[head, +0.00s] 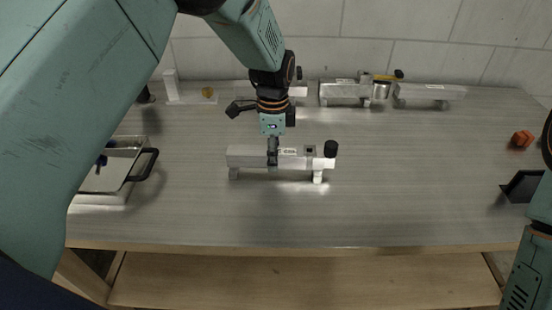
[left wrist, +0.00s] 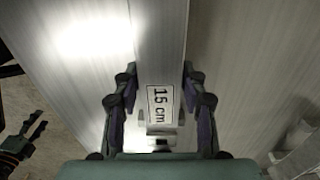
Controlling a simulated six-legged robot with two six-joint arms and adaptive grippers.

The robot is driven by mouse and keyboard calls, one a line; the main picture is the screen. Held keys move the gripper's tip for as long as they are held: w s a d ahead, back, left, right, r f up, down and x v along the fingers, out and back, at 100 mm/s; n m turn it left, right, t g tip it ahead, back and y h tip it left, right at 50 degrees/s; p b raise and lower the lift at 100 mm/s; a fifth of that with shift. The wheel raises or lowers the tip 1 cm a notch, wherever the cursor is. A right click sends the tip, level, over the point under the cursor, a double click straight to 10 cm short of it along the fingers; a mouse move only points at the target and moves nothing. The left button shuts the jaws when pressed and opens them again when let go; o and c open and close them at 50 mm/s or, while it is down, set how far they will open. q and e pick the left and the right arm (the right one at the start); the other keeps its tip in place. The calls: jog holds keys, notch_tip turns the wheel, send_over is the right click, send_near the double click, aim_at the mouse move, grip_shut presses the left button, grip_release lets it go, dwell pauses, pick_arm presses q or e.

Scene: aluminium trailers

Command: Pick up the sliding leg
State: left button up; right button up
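The sliding leg (head: 250,157) is a silver aluminium bar with short feet and a black knob (head: 330,149) at its right end. It lies level across the middle of the table, on or very near the surface. My left gripper (head: 272,160) comes down on its middle from above. In the left wrist view the fingers (left wrist: 160,80) lie close along both sides of the bar (left wrist: 160,40), beside the "15 cm" label, and seem to touch it. My right gripper (left wrist: 38,122) shows there at lower left, fingers apart and empty; the head view shows only part of that arm.
A metal tray (head: 125,150) with a black handle stands left on the table (head: 400,190). More aluminium parts (head: 430,91) line the back near the wall. An orange piece (head: 522,139) and a dark holder (head: 520,186) are at right. The table right of the leg is clear.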

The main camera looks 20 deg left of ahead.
pick_arm(q)
jog(key=shift+a, duration=0.2)
jog(key=c, duration=0.3)
jog(key=shift+d, duration=0.15)
grip_shut()
jog(key=shift+r, duration=0.1)
